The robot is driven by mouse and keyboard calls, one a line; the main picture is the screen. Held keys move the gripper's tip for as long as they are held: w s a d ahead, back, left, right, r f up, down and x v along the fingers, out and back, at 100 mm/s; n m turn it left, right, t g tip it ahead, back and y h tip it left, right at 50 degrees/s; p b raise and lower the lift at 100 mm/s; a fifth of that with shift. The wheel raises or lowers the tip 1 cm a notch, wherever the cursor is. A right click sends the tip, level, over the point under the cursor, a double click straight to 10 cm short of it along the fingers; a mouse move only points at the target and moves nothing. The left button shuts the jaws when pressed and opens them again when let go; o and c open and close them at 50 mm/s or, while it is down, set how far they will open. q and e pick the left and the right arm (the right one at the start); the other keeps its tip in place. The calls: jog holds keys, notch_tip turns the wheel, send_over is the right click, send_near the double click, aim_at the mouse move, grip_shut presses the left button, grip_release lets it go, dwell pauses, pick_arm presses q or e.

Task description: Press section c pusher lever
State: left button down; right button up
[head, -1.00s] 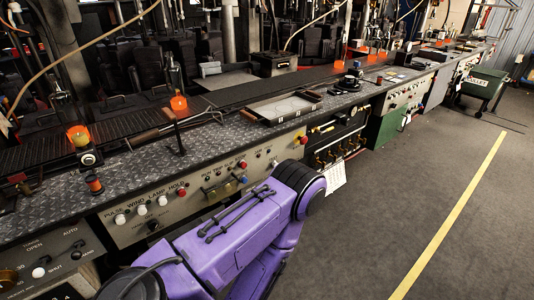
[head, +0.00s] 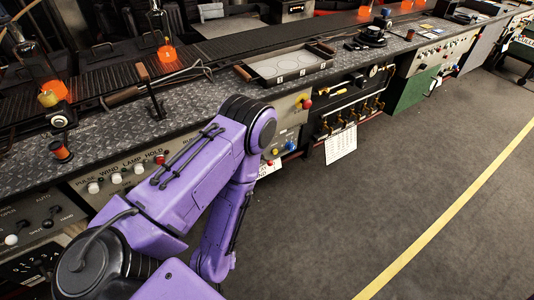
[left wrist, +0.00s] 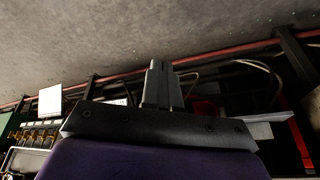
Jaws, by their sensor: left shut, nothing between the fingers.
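An upright lever (head: 153,98) with a brown handle stands on the patterned bench top in the head view. No label shows which section it belongs to. I cannot tell whether it is the section c pusher lever. My purple left arm reaches across the front of the bench in the head view, and its gripper is out of sight there. In the left wrist view my left gripper (left wrist: 159,85) is shut and empty, with its two fingers together. It touches nothing that I can make out. My right gripper is in neither view.
The control panel (head: 120,176) has knobs and buttons, partly covered by my arm. A metal tray (head: 285,66) lies on the bench. Glowing orange glass (head: 167,55) stands behind the lever. A white sheet (head: 341,145) hangs below brass valves. The floor (head: 400,170) to the right is clear.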

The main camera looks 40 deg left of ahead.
pick_arm(q)
jog(key=w+r+n+h, duration=0.1)
jog(key=w+n+h, duration=0.15)
jog(key=w, duration=1.85)
jog(key=w+a+r+n, duration=0.2)
jog(key=w+a+r, duration=0.1)
jog(key=w+r, duration=0.4)
jog(key=w+a+r+n+g+y, duration=0.1)
jog(key=w+a+r+n, duration=0.1)
jog(key=w+a+r, duration=0.2)
jog(key=w+r, duration=0.3)
jog(key=r, duration=0.3)
jog(key=shift+w+r+n+g, duration=0.3)
jog(key=shift+w+r+n, duration=0.05)
jog(key=shift+f, duration=0.1)
jog(key=f, duration=0.3)
jog(key=w+a+f, duration=0.1)
jog(key=f, duration=0.5)
jog(key=shift+w+a+f, duration=0.2)
jog(key=shift+f, duration=0.2)
